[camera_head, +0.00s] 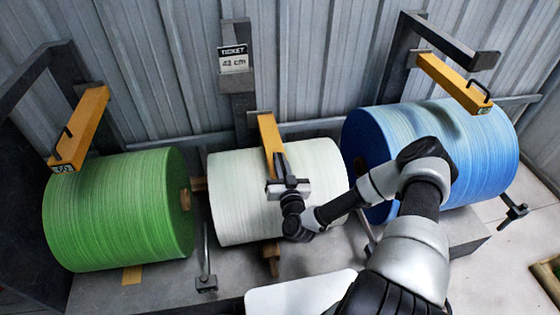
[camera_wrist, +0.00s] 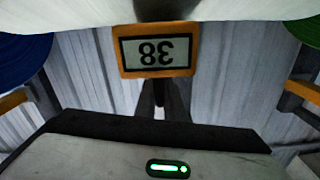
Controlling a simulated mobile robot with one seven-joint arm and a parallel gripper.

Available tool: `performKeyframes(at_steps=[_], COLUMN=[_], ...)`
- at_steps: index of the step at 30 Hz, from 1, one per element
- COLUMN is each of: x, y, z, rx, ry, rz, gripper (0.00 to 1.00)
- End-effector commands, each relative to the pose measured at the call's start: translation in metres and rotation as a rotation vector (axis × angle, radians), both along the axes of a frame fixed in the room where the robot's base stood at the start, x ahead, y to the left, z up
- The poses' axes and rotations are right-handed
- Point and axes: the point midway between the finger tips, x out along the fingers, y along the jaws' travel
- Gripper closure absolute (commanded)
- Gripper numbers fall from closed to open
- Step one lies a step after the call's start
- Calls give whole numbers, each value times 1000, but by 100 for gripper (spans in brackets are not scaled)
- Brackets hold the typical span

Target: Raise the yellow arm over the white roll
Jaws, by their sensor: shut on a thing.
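The yellow arm over the white roll (camera_head: 240,205) is a yellow bar (camera_head: 266,128) that slopes from the dark post at the back down to the roll's top. Its front end is hidden behind my gripper (camera_head: 280,164) in the head view. In the wrist view the end of the yellow arm (camera_wrist: 125,68) fills the upper middle, with a plate that reads 38 upside down. My gripper (camera_wrist: 160,98) is shut on the black handle (camera_wrist: 161,84) at that end. Whether the arm touches the roll is hidden.
A green roll (camera_head: 115,215) stands at left under a raised yellow arm (camera_head: 82,128). A blue roll (camera_head: 450,150) stands at right under another raised yellow arm (camera_head: 450,80). A sign (camera_head: 234,59) on the middle post reads "TICKET 42 cm". Grey corrugated wall closes the back.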

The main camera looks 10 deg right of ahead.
Motion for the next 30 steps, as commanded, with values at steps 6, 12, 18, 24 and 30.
performKeyframes(at_steps=[6,12,18,24,30], x=[0,0,0,0,0], y=[0,0,1,1,1], z=[6,42,101,156,197], rx=[0,-2,-3,-2,-1], ry=[0,-4,-6,-6,-7], rz=[1,1,3,3,1], gripper=[100,100,100,100,100])
